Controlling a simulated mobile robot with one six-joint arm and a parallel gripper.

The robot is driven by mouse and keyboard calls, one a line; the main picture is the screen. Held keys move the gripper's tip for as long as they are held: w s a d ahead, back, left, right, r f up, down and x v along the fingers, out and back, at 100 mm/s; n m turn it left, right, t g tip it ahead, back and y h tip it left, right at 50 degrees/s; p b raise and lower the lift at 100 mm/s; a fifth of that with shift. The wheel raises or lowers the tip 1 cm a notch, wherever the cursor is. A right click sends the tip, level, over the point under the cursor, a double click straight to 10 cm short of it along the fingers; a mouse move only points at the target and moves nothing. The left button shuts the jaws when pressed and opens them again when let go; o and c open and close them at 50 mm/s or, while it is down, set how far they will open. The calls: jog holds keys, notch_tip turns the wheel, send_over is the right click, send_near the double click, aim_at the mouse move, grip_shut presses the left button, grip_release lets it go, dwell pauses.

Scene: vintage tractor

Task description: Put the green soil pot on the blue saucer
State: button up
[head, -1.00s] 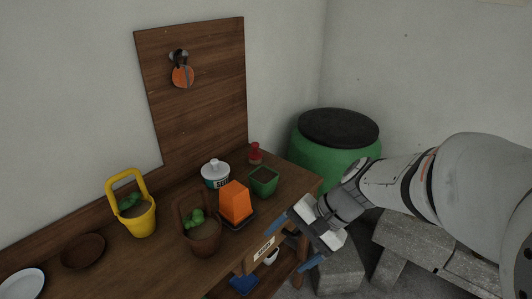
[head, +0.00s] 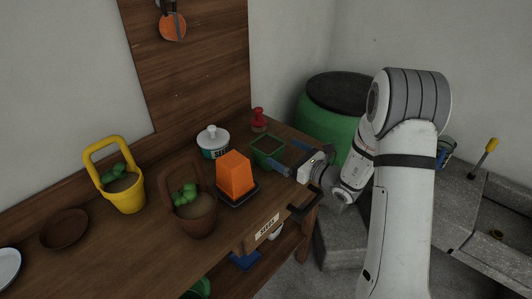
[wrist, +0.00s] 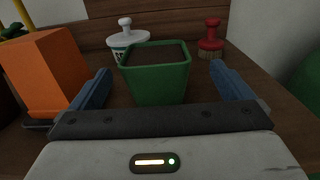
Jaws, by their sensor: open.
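The green soil pot (head: 268,153) is a square, tapered pot filled with dark soil, upright near the right end of the wooden bench. My gripper (head: 287,158) is open at bench height, its blue fingers pointing at the pot. In the wrist view the pot (wrist: 157,82) stands ahead between the spread fingers, with a gap on each side. A blue flat thing (head: 244,261), apparently the blue saucer, lies on the lower shelf under the drawer, partly hidden by the bench.
An orange block-shaped thing (head: 234,174) on a dark square saucer (head: 241,196) stands just left of the pot. A white-lidded seed jar (head: 212,141) and a red-handled brush (head: 259,119) stand behind. Brown (head: 193,214) and yellow (head: 126,193) baskets are further left.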

aim_at(268, 144)
jog(key=x, duration=0.3)
jog(key=p+x, duration=0.1)
jog(key=x, duration=0.3)
jog(key=shift+s+a+r+p, duration=0.15)
jog(key=shift+a+p, duration=0.15)
jog(key=shift+a, duration=0.15)
jog(key=shift+r, duration=0.1)
jog(key=c, duration=1.3)
